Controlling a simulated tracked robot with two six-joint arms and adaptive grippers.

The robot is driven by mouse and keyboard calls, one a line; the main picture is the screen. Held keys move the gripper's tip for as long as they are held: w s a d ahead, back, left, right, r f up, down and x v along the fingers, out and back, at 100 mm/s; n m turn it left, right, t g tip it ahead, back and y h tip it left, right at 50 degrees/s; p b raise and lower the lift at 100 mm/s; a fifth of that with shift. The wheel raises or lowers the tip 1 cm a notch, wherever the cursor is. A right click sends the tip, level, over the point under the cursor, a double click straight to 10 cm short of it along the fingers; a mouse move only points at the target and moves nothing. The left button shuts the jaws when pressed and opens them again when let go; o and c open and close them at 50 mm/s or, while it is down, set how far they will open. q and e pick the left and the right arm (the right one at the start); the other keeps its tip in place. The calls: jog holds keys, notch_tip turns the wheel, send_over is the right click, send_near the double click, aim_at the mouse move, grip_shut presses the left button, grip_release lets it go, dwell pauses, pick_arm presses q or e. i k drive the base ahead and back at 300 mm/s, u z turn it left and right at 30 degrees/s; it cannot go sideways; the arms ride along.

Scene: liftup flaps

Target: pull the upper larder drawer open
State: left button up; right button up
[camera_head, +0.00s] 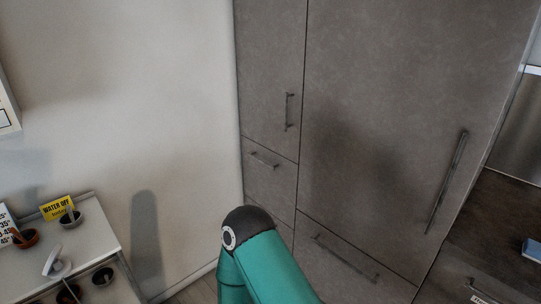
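A tall grey cabinet front fills the middle and right of the head view. In its narrow left column, a shut drawer (270,185) with a short horizontal handle (264,160) sits below a door (268,80) with a short vertical handle (289,112). Another front below this drawer is partly hidden by my teal arm. To the right, a wide shut drawer (340,257) with a long horizontal handle lies below a large door (400,120). Which drawer is the upper larder drawer is not marked. Neither of my grippers is in view.
A white wall (120,100) meets the cabinet's left side. A low white shelf unit (100,235) with pots and a yellow "WATER OFF" sign (57,208) stands at lower left. A dark counter (500,225) with a blue object (532,249) is at right.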

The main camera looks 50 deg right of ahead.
aim_at(270, 180)
jog(key=z, duration=0.45)
jog(key=i, duration=1.3)
jog(key=z, duration=1.1)
jog(key=i, duration=0.25)
jog(key=u, duration=0.05)
jog(key=k, duration=0.6)
jog(key=z, duration=0.25)
jog(key=i, duration=0.7)
